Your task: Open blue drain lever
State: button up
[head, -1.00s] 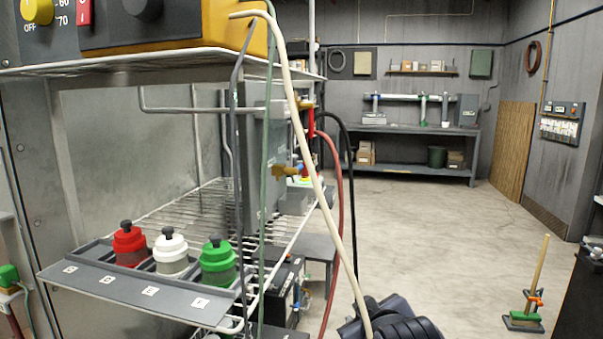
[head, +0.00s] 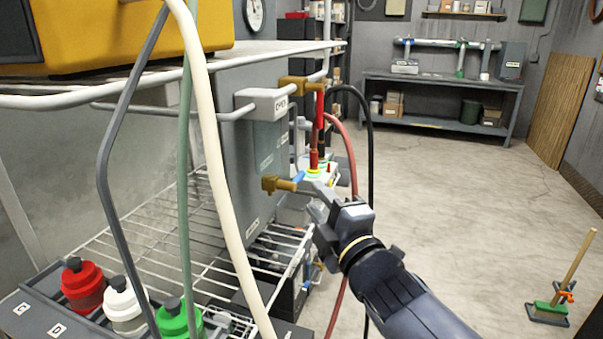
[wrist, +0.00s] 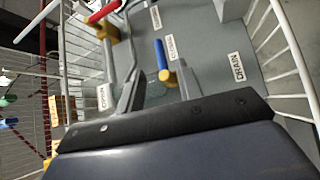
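The blue drain lever (head: 298,176) sticks out from a brass valve (head: 272,185) low on the front of a grey tank (head: 228,135). In the wrist view the blue lever (wrist: 160,54) rises from its brass fitting (wrist: 168,77), near a DRAIN label (wrist: 236,67). My gripper (head: 314,187) has its fingertips close to the lever from the right. In the wrist view my gripper (wrist: 158,88) has its two grey fingers apart, with the lever's base showing in the gap. Whether a finger touches the lever I cannot tell.
A red lever (head: 319,118) on an upper brass valve (head: 298,87) is just above my gripper. A cream hose (head: 212,150) hangs in front of the wire shelf (head: 150,232). Red, white and green bottles stand at lower left. Floor at right is mostly open.

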aim_at(299, 174)
jog(key=x, duration=0.8)
jog(key=shift+w, duration=0.25)
grip_shut()
